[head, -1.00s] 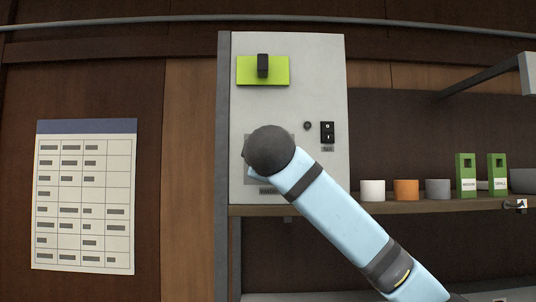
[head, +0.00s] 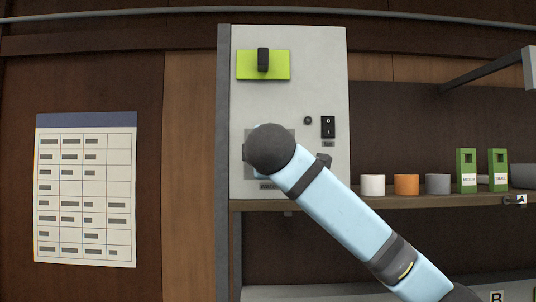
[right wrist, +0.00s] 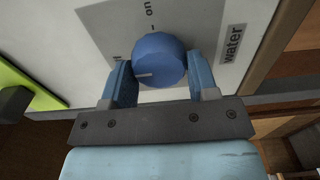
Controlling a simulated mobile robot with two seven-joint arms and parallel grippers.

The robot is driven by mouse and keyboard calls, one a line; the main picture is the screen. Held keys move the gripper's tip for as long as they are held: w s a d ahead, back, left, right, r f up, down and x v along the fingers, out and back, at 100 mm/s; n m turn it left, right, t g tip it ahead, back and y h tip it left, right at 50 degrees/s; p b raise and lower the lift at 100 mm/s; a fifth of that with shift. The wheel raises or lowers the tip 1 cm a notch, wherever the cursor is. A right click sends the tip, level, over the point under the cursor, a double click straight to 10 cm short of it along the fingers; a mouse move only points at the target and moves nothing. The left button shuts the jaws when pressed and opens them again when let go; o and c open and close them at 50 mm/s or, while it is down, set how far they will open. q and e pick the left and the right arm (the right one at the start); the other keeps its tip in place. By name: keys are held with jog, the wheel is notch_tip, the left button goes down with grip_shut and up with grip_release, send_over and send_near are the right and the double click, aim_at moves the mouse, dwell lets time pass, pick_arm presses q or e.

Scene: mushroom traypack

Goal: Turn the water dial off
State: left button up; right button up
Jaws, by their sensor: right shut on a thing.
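The water dial (right wrist: 158,60) is a round blue knob with a white mark on a grey plate (right wrist: 105,22), seen in the right wrist view. The printed word "water" is beside it and "on" is at the top of the picture. The white mark points left, toward a small label partly hidden by a finger. My right gripper (right wrist: 160,72) is shut on the dial, one finger on each side. In the head view my right arm covers the dial; the grey plate (head: 285,138) shows partly around it. My left gripper is not in view.
The white cabinet (head: 319,62) carries a lime plate with a black handle (head: 263,60) and a black switch (head: 328,127). A shelf (head: 440,202) at right holds white, orange and grey cups and green boxes. A chart (head: 85,190) hangs at left.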

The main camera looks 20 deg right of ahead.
jog(key=o, duration=0.9)
jog(key=shift+s+a, duration=0.1)
jog(key=b+v, duration=0.4)
jog(key=v, duration=0.9)
jog(key=shift+s+a, duration=0.1)
jog(key=shift+s, duration=0.2)
